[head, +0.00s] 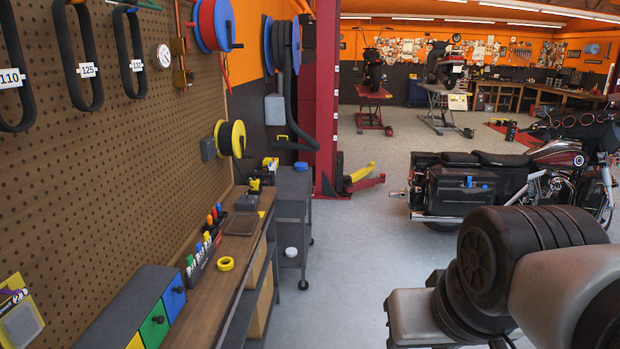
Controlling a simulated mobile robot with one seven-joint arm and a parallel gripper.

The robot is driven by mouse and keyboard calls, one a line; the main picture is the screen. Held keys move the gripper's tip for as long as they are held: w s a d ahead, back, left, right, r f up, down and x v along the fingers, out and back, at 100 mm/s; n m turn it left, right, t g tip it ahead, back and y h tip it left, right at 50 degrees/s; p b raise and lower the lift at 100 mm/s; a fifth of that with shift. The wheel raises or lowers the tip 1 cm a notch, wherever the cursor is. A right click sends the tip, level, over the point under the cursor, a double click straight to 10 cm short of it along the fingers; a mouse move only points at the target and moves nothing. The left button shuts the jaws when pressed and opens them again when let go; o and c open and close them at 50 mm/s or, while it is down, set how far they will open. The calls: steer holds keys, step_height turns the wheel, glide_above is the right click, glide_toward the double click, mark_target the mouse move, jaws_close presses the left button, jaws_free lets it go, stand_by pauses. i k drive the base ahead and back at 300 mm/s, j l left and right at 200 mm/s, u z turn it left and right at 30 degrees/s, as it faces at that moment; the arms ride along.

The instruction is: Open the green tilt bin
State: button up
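The green tilt bin (154,325) is in a row of coloured bin fronts at the bottom left, at the near end of the workbench. Its front has a small knob and looks flush with its neighbours, so it appears closed. A blue bin (174,296) is on its far side and a yellow bin (136,343) on its near side, cut off by the picture edge. Parts of my arm fill the bottom right, apart from the bins. My gripper is not in view.
The wooden workbench (225,250) runs along the pegboard wall (120,170). Yellow tape (226,264) and a rack of coloured-capped bottles (205,248) sit beyond the bins. A grey cart (293,190) and a motorcycle (500,180) stand farther off. Floor (340,260) between is clear.

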mark_target(155, 327)
steer(key=k+j+u, duration=0.1)
steer(key=u, duration=1.25)
